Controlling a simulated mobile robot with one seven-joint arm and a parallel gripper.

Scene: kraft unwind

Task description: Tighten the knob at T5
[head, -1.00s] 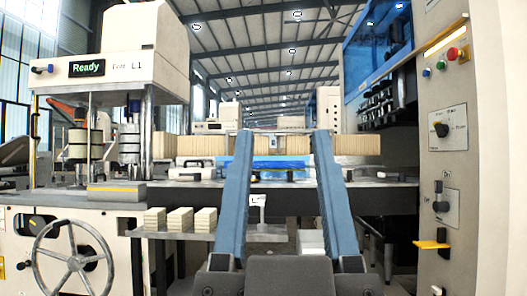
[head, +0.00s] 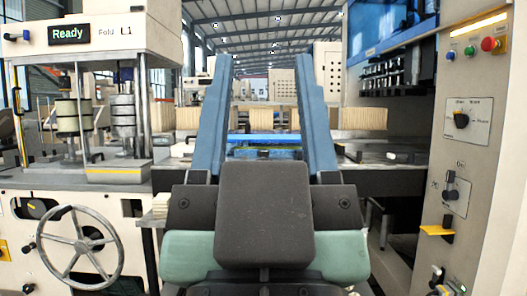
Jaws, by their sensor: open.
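My gripper (head: 262,75) reaches up and forward in the middle of the head view. Its two long blue fingers stand wide apart with nothing between them, so it is open. No label reading T5 can be made out, so I cannot tell which knob it marks. The cream panel at the right carries a black rotary knob (head: 461,120) on a white plate. A second dark knob or handle (head: 452,193) sits on a plate below it. My gripper is left of both knobs and apart from them. My gripper and arm hide part of the machine's middle.
A machine with a "Ready" display (head: 68,33) and a spoked handwheel (head: 78,243) stands at the left. Rows of tan stacks (head: 362,119) lie behind the fingers. A yellow lever (head: 437,231) juts from the right panel. Coloured buttons (head: 487,44) sit above.

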